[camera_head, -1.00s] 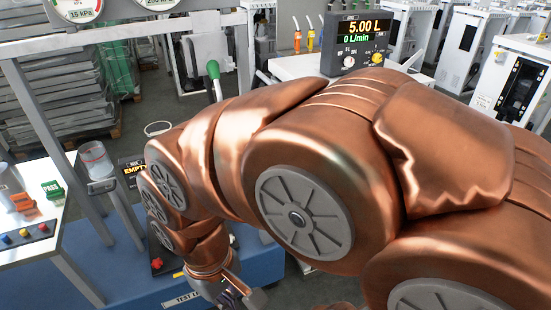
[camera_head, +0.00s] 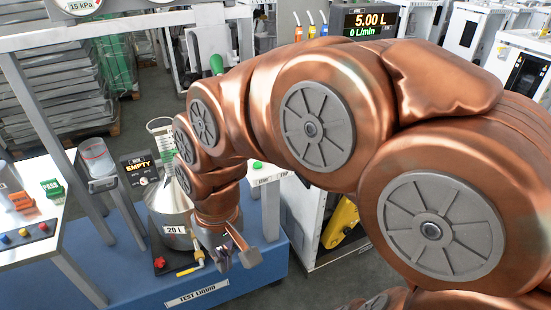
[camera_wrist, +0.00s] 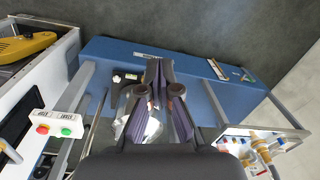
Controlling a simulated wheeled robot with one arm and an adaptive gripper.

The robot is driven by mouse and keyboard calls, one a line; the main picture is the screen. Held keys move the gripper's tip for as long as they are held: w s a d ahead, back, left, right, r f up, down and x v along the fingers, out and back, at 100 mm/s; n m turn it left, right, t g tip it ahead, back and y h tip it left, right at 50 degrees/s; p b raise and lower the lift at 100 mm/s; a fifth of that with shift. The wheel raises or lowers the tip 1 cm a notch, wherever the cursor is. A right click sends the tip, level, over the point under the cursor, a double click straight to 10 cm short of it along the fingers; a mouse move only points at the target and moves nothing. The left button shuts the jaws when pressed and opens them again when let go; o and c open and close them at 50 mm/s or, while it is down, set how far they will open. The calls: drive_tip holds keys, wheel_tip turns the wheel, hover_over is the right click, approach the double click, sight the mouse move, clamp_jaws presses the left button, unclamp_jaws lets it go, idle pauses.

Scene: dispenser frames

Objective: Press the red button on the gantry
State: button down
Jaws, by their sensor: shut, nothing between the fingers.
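In the wrist view a white button box (camera_wrist: 53,124) at the left carries a red button (camera_wrist: 42,129) beside a green button (camera_wrist: 66,132), under small labels. The box is mounted by a grey gantry post. In the head view the same box (camera_head: 268,177) shows its green button (camera_head: 257,165); its red button is hidden there behind my arm. My gripper (camera_head: 237,254) is shut and empty, pointing down near the front of the blue base, below and left of the box. In the wrist view my gripper (camera_wrist: 158,66) is over the blue base, apart from the red button.
A steel 20 L vessel (camera_head: 168,208) stands on the blue base (camera_head: 130,285), with a red knob (camera_head: 159,262) and a yellow-handled valve (camera_head: 197,257) in front. A side table (camera_head: 30,250) with coloured buttons is at the left. Gantry posts (camera_head: 45,130) stand between.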

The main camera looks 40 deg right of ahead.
drive_tip(key=w+d+m+t+b, duration=0.15)
drive_tip(key=w+d, duration=0.25)
drive_tip(key=w, duration=0.4)
drive_tip(key=w+d+m+t+y+b, duration=0.1)
drive_tip(key=w+d+t+b, duration=0.1)
drive_tip(key=w+d, duration=0.45)
drive_tip(key=w+d+m+t+b, duration=0.1)
drive_tip(key=w+d+m+t, duration=0.15)
drive_tip(key=w, duration=0.75)
drive_tip(key=w+d+f+m+t+h+b, duration=0.1)
drive_tip(key=w+d+f+m+h+b, duration=0.1)
drive_tip(key=d, duration=1.3)
drive_tip(key=w+d+f+m+t+h+b, duration=0.1)
drive_tip(key=w+d+m+t+h, duration=0.1)
drive_tip(key=d, duration=1.4)
drive_tip(key=shift+w+d+f+m+b, duration=0.15)
drive_tip(key=shift+w+f+m+b, duration=0.4)
drive_tip(key=shift+m, duration=0.65)
drive_tip(key=shift+w, duration=0.1)
wheel_tip(320, 180, down, 7)
drive_tip(key=shift+f+b, duration=0.15)
drive_tip(key=shift+b, duration=0.7)
drive_tip(key=shift+f+b, duration=0.35)
drive_tip(key=shift+f, duration=0.35)
